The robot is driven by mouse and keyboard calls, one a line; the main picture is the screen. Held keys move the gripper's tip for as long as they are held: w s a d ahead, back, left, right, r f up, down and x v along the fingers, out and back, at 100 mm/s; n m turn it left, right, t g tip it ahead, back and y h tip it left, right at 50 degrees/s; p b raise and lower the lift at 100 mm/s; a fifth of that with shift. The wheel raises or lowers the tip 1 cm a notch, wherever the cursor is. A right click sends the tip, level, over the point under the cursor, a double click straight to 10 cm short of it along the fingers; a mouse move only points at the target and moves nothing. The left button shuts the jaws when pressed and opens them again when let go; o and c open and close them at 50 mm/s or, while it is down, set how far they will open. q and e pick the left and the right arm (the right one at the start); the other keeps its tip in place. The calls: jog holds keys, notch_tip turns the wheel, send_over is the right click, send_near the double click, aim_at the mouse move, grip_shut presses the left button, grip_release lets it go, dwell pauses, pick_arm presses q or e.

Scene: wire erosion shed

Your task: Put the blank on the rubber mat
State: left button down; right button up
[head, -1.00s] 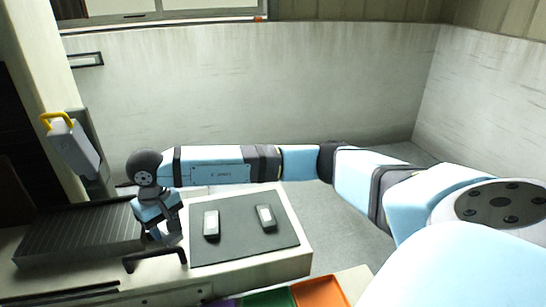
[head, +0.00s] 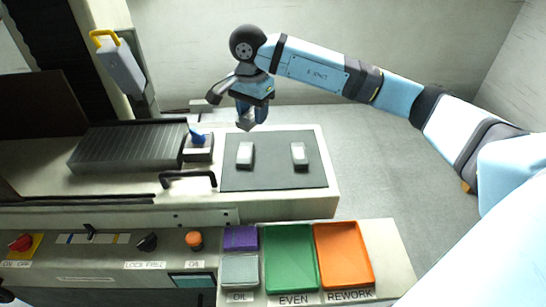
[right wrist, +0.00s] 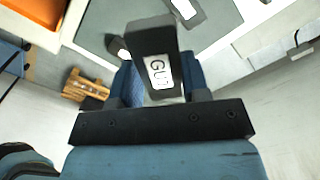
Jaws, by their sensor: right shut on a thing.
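My right gripper (head: 248,118) is up over the far left edge of the dark rubber mat (head: 275,178). It is shut on a dark grey block, the blank (right wrist: 150,45), which has a white label reading like "GU7" in the right wrist view. The blank is held clear of the surface; in the head view it is mostly hidden by the gripper. Two similar grey blocks lie on the mat, a left one (head: 245,155) and a right one (head: 299,155), with bare mat around and between them. My left gripper is not in view.
A ribbed grey plate (head: 115,148) and a small block with a blue top (head: 197,140) lie left of the mat. A black handle (head: 188,178) is at the front. Purple (head: 240,237), green (head: 290,255) and orange (head: 343,252) trays stand nearer.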

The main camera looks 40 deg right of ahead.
aim_at(272, 157)
jog(key=d+r+m, duration=0.1)
jog(key=m, duration=0.1)
jog(key=d+r+m, duration=0.1)
jog(key=m, duration=0.2)
jog(key=d+r+m, duration=0.2)
jog(key=m, duration=0.1)
jog(key=shift+s+d+r, duration=0.1)
jog(key=shift+s, duration=0.1)
jog(key=f+m, duration=0.1)
jog(key=f, duration=0.5)
jog(key=f+m, duration=0.1)
jog(key=f, duration=0.5)
jog(key=d+f, duration=0.1)
jog(key=f, duration=0.5)
jog(key=shift+d+f+m, duration=0.1)
jog(key=shift+f+m, duration=0.3)
jog(key=shift+s+f, duration=0.1)
jog(key=o, duration=1.3)
jog(key=shift+f, duration=0.1)
jog(key=shift+c, duration=0.2)
notch_tip(272, 157, up, 12)
jog(key=shift+r, duration=0.2)
